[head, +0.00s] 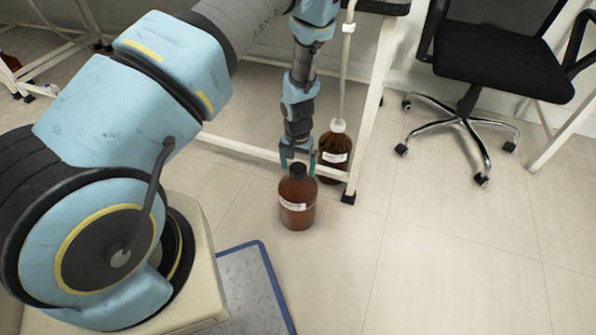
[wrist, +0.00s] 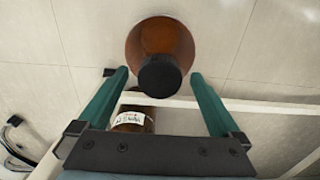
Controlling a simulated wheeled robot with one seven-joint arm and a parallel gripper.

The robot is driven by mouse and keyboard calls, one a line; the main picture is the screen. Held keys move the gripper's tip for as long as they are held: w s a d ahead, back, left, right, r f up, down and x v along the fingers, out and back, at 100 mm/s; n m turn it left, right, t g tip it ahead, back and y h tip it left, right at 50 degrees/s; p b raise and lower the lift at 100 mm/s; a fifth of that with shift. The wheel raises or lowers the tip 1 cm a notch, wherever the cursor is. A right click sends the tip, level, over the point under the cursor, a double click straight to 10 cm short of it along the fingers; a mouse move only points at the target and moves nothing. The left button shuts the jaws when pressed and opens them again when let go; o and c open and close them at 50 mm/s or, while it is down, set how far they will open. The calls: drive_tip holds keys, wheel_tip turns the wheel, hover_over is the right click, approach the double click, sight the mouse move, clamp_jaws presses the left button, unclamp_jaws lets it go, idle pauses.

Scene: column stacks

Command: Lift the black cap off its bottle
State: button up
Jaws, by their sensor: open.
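The brown bottle (head: 297,210) stands upright on the tiled floor, with a white label on its front. Its black cap (head: 297,169) is on its neck; in the wrist view the cap (wrist: 160,76) is seen from above over the brown bottle shoulder (wrist: 160,37). My gripper (head: 297,160) points down just above the cap. In the wrist view its two green fingers (wrist: 158,74) are spread apart, one on each side of the cap, with a gap on both sides. Neither finger visibly touches it.
A second brown bottle (head: 335,148) with a white top and a tube stands close behind, by a white frame leg (head: 370,105). A white frame bar (head: 262,155) runs low behind the gripper. A black office chair (head: 503,65) is at right. Floor at front right is clear.

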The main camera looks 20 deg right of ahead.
sight(298, 168)
drive_tip(key=shift+f, duration=0.2)
drive_tip(key=c, duration=1.4)
drive_tip(key=shift+o, duration=0.2)
wheel_tip(298, 168, up, 10)
drive_tip(key=p, duration=0.2)
